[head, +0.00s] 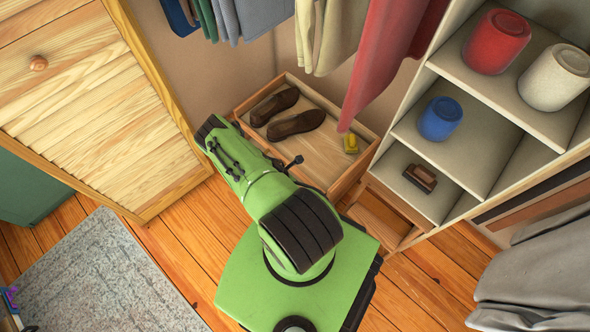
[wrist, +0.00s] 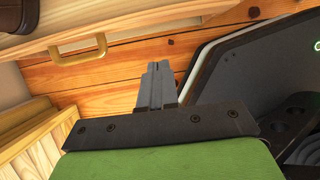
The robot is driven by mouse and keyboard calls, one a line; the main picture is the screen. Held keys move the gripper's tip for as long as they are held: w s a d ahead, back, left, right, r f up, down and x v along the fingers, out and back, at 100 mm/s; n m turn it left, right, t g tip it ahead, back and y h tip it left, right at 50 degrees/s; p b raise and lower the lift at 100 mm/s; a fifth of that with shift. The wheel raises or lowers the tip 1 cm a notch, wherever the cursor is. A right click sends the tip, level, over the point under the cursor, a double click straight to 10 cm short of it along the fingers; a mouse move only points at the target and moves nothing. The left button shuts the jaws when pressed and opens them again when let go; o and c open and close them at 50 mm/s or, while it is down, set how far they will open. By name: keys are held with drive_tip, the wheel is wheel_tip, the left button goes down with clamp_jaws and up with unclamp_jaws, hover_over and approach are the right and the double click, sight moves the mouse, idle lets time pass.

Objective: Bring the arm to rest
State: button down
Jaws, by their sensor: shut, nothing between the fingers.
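My gripper (wrist: 157,72) shows in the wrist view with its two grey fingers together and nothing between them. It points toward the plank floor, beside a wooden drawer front with a brass handle (wrist: 78,50). In the head view my green arm is folded above my base, and its bulk hides the gripper's fingers. The arm's upper part lies close to the left front corner of an open wooden drawer (head: 364,178); I cannot tell whether they touch.
The drawer holds brown shoes (head: 296,124) and a yellow item (head: 350,143). Shelves at right hold rolled towels (head: 440,118) and a brush (head: 420,178). Clothes (head: 385,60) hang above. A slatted door (head: 120,130) stands at left; a grey rug (head: 100,280) lies on open floor.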

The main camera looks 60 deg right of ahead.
drive_tip(key=p+v, duration=0.1)
drive_tip(key=v, duration=0.3)
drive_tip(key=shift+a+r, duration=0.1)
drive_tip(key=shift+r, duration=0.15)
